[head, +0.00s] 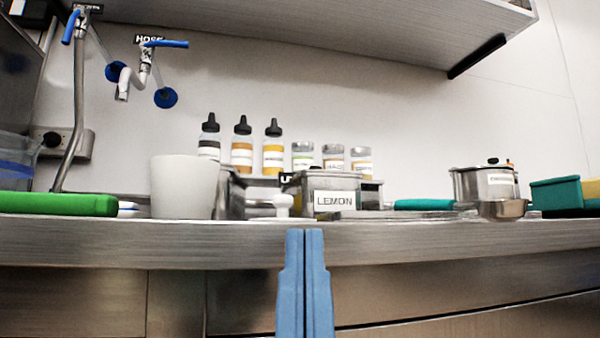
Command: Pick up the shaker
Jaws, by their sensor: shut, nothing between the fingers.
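I cannot tell which one is the shaker. Metal containers in front hide their lower parts. My gripper (305,232) has blue fingers, pointing up in front of the counter's front edge, below and nearer than the jars. It is shut and empty.
A white cup (182,187), a metal LEMON container (335,197) and a small white handled item (283,204) stand towards the front. Dark-capped bottles (242,148) stand behind. A shelf (330,25) overhangs.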

